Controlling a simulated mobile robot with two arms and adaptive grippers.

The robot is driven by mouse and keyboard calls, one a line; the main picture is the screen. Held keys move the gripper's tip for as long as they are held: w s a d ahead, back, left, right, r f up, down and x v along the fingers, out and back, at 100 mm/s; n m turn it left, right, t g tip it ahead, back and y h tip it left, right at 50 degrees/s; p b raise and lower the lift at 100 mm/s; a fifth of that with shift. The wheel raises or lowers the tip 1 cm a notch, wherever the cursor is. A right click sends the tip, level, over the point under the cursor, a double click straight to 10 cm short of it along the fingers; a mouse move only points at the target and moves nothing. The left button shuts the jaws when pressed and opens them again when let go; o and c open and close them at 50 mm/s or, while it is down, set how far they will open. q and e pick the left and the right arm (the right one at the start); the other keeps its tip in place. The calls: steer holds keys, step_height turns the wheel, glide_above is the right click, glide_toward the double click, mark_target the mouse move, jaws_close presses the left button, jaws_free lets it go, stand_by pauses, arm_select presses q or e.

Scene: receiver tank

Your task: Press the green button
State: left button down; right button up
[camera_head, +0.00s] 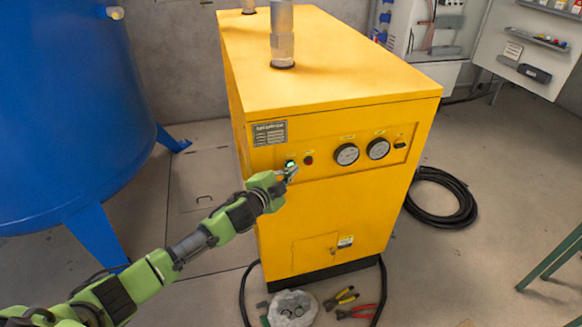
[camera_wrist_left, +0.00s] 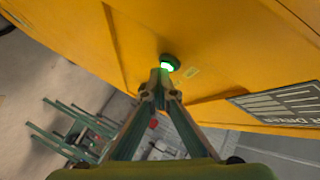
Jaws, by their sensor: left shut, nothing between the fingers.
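The green button (camera_head: 290,163) sits at the left end of the control panel on the front of the yellow machine (camera_head: 330,220). In the left wrist view the button (camera_wrist_left: 168,63) glows bright green in a dark round collar. My left gripper (camera_head: 291,171) is shut and empty, with its fingertips right at the button in the head view. In the left wrist view the fingertips (camera_wrist_left: 159,76) overlap the button's lower edge; I cannot tell whether they touch it. My right gripper is not in view.
A red button (camera_head: 309,160) sits just right of the green one, then two round gauges (camera_head: 347,154). A blue tank (camera_head: 65,100) stands on the left. A black hose coil (camera_head: 440,198) and pliers (camera_head: 355,312) lie on the floor.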

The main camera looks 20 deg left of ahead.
arm_select(q)
steer(key=shift+s, duration=0.15)
steer(key=shift+s+d+p, duration=0.3)
steer(key=shift+s+d, duration=0.1)
steer(key=shift+s, duration=0.2)
steer(key=shift+s+d+p, duration=0.35)
steer(key=shift+s+d, duration=0.4)
steer(key=shift+s, duration=0.3)
steer(key=shift+s+d+p, duration=0.3)
steer(key=shift+s+d, duration=0.4)
steer(key=shift+s, duration=0.35)
steer(key=shift+f, duration=0.15)
